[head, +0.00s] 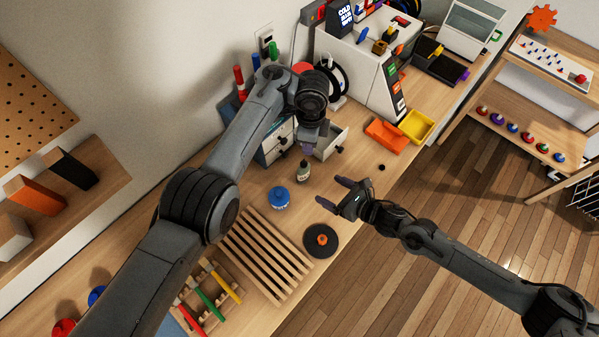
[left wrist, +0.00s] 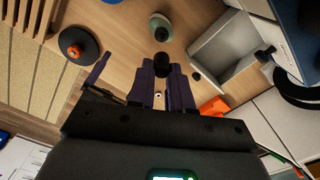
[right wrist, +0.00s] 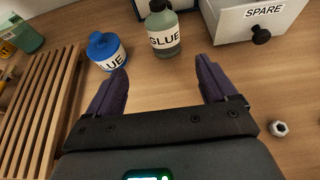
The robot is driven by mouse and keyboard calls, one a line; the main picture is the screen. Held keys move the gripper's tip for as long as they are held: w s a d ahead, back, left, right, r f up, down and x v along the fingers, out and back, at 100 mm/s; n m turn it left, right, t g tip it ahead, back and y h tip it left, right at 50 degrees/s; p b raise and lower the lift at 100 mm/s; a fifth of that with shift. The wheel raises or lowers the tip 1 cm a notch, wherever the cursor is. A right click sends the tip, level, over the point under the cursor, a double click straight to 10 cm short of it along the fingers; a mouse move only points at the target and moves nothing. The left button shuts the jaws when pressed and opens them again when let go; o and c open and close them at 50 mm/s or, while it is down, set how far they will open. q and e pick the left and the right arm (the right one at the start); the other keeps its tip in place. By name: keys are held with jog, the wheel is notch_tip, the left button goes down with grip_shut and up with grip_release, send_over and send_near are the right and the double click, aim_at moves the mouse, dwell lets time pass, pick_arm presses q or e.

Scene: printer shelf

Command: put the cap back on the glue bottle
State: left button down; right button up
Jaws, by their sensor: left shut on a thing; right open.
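The glue bottle (head: 303,172) is grey-green with a white GLUE label and a dark top. It stands upright on the desk, and shows in the right wrist view (right wrist: 165,42) and left wrist view (left wrist: 160,27). My left gripper (head: 311,147) is shut on a small black piece that looks like the cap (left wrist: 161,66). It is above and near the bottle; I cannot tell whether they touch. My right gripper (head: 343,192) is open and empty, with its fingers (right wrist: 160,85) pointing toward the bottle from the front, apart from it.
A blue glue jar (right wrist: 107,52) stands left of the bottle. The open SPARE drawer (right wrist: 243,22) is to the right. A small ring-like piece (right wrist: 279,128) lies on the desk. A slatted rack (head: 265,255) and a black disc with an orange knob (head: 321,240) lie toward the front.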

pick_arm(q)
jog(key=shift+a, duration=0.15)
pick_arm(e)
jog(key=shift+w+a+r, duration=0.2)
jog(key=shift+w+r, duration=0.45)
jog(key=shift+r, duration=0.1)
jog(key=x, duration=1.2)
jog(key=shift+r, duration=0.15)
jog(key=c, duration=1.5)
pick_arm(q)
send_over(307, 164)
jog(key=shift+f, duration=2.45)
